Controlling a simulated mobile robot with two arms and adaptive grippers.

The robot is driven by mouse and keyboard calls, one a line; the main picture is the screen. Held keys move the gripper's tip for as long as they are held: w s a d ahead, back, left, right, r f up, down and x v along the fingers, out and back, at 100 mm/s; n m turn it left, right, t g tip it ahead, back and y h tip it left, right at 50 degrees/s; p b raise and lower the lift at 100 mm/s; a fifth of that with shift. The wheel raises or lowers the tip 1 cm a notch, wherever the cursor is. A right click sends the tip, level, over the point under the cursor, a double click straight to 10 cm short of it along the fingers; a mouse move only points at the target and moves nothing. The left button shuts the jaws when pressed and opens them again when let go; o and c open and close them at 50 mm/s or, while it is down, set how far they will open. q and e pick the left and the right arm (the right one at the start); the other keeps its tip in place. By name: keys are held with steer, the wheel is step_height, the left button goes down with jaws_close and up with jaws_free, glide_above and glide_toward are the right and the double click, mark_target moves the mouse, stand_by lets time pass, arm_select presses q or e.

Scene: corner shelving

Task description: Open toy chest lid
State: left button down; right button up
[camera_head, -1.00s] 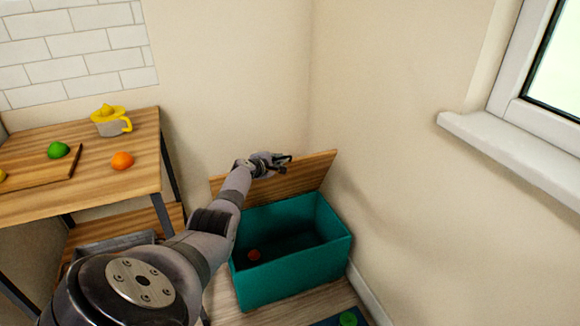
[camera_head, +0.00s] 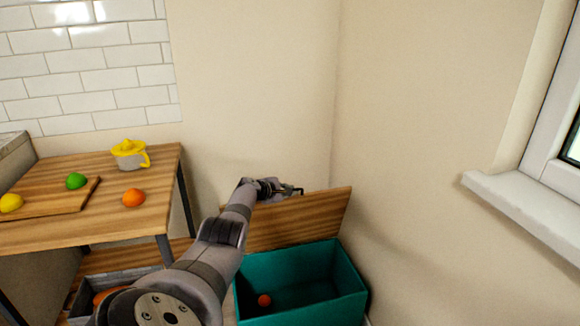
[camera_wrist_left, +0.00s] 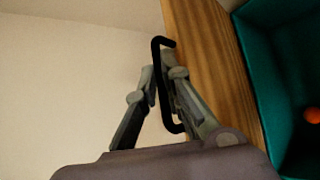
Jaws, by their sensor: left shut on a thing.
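The toy chest is a teal box (camera_head: 330,288) in the corner, and its inside also shows at the right of the left wrist view (camera_wrist_left: 275,60). Its wooden lid (camera_head: 310,212) stands raised at the back, leaning toward the wall; the lid shows in the left wrist view too (camera_wrist_left: 215,55). A black bar handle (camera_wrist_left: 158,85) is on the lid. My left gripper (camera_head: 290,190) is at the lid's upper edge. In the left wrist view its fingers (camera_wrist_left: 162,88) are on either side of the handle, shut on it. My right gripper is not in view.
A small orange-red ball (camera_head: 264,300) lies inside the chest. To the left, a wooden table (camera_head: 90,232) holds a juicer (camera_head: 131,158), an orange (camera_head: 133,198), a lime (camera_head: 76,181) and a lemon (camera_head: 11,203). A window sill (camera_head: 530,215) juts out at the right.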

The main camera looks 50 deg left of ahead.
arm_select(q)
steer(key=shift+s+d+f, duration=0.15)
steer(key=shift+d+f, duration=0.05)
steer(key=shift+f, duration=0.4)
steer(key=c, duration=1.7)
jaws_free()
steer(key=shift+a+f, duration=0.1)
steer(key=shift+a, duration=0.05)
steer(key=shift+a+r, duration=0.2)
